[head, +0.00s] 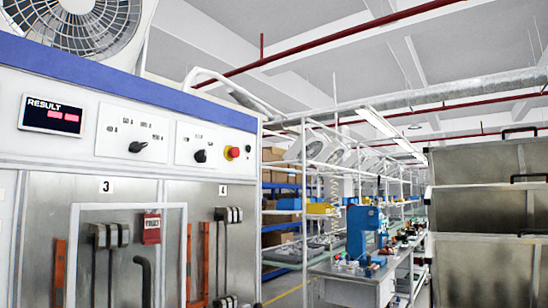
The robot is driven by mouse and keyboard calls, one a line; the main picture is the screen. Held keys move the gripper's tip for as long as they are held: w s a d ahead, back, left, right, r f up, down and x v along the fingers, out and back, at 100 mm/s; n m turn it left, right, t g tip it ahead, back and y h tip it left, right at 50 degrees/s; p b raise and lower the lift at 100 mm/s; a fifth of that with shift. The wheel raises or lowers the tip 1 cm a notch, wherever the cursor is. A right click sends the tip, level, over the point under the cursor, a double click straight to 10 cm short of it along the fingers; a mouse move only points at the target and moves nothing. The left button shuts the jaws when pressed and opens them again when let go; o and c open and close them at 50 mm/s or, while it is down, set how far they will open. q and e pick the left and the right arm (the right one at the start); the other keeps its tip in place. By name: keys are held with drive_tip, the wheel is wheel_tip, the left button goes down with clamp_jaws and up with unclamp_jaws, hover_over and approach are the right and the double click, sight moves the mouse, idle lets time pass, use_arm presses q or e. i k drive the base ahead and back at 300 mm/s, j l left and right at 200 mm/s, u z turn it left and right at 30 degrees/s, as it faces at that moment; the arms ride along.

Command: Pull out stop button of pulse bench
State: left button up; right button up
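The pulse bench (70,155) stands at the left, a tall cabinet with a white control panel and a blue band along its top. Its stop button (232,153) is a red knob on a yellow base at the panel's right end. I cannot tell whether the stop button is pressed in or out. Neither of my grippers shows in the head view.
Two black rotary knobs (138,147) (200,156) and a red-lit RESULT display (51,115) are on the panel. Below are metal bays with clamps (228,214). A workbench (345,280) stands beyond, and metal cabinets (488,265) at the right. An open aisle lies between.

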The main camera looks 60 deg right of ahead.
sight(234, 152)
drive_tip(key=z, duration=1.7)
